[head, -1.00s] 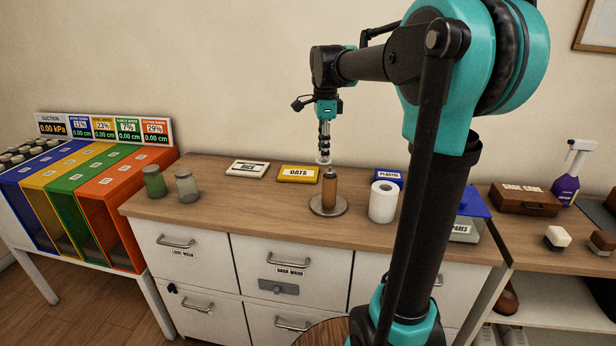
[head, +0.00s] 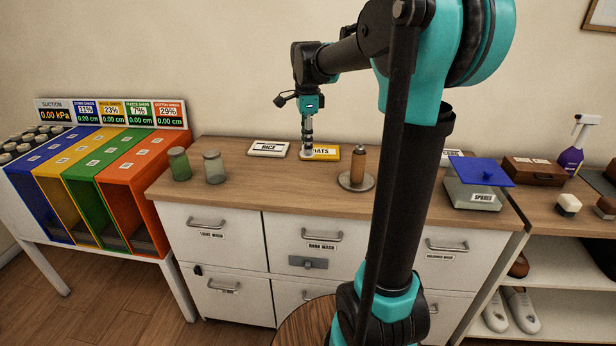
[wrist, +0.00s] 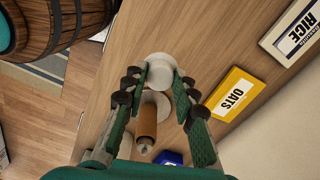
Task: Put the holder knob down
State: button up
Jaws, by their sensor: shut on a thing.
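My gripper (head: 307,147) points down over the wooden counter. It is shut on a pale, round holder knob (wrist: 160,69), which sits between the fingertips in the wrist view. In the head view the knob (head: 307,156) overlaps the left end of the yellow OATS sign (head: 328,153). I cannot tell whether it touches the counter. The holder (head: 358,166), a brown upright post on a round base, stands to the right of my gripper. In the wrist view the holder's post (wrist: 147,122) shows between the fingers, with its base partly hidden.
The RICE sign (head: 268,149) lies left of the OATS sign. Two glass jars (head: 179,164) (head: 214,167) stand at the counter's left. A blue-topped SPARES scale (head: 480,186) stands at the right. The front middle of the counter (head: 280,187) is clear.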

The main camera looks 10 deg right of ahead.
notch_tip(320, 180, down, 12)
jog(key=shift+f, duration=0.2)
jog(key=shift+f, duration=0.1)
dwell(0.3)
jog(key=o, duration=1.1)
notch_tip(320, 180, up, 11)
jog(key=shift+s+r, duration=0.1)
jog(key=shift+r, duration=0.35)
jog(key=s+d+f+n, duration=0.1)
jog(key=s+f+n, duration=0.2)
jog(key=s+f+n+t, duration=0.1)
jog(key=s+f+n, duration=0.2)
jog(key=s+d+f+n+t, duration=0.1)
jog(key=s+f+n, duration=0.1)
jog(key=s+f, duration=0.1)
jog(key=shift+s+d+f+n, duration=0.3)
jog(key=shift+s+n, duration=0.1)
jog(key=shift+s, duration=0.1)
jog(key=s+f+n, duration=0.3)
jog(key=s, duration=0.1)
jog(key=s+d+f+n+t, duration=0.1)
jog(key=s+f+n, duration=0.2)
jog(key=s, duration=0.1)
jog(key=s+f+n+t, duration=0.1)
jog(key=s+f+n, duration=0.2)
jog(key=s, duration=0.1)
jog(key=shift+d+f, duration=0.25)
jog(key=shift+f, duration=0.15)
